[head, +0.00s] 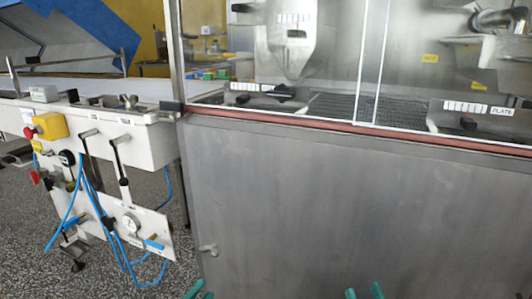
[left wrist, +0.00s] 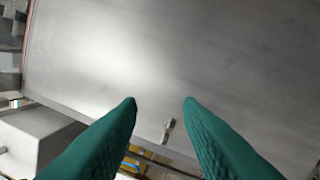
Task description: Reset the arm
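My left gripper (head: 200,293) shows only its green fingertips at the bottom edge of the head view, in front of the lower left of the steel machine panel (head: 330,215). In the left wrist view its two green fingers (left wrist: 160,102) are apart with nothing between them. My right gripper (head: 363,292) also shows only green fingertips at the bottom edge, further right. They are apart, and nothing shows between them. The rest of both arms is out of the head view.
The enrober's clear guard (head: 330,60) stands above the panel, with a mesh belt (head: 340,107) behind it. At left is a white control unit with a yellow box (head: 50,125), levers, a gauge (head: 131,222) and hanging blue hoses. A small latch (head: 209,249) projects from the panel.

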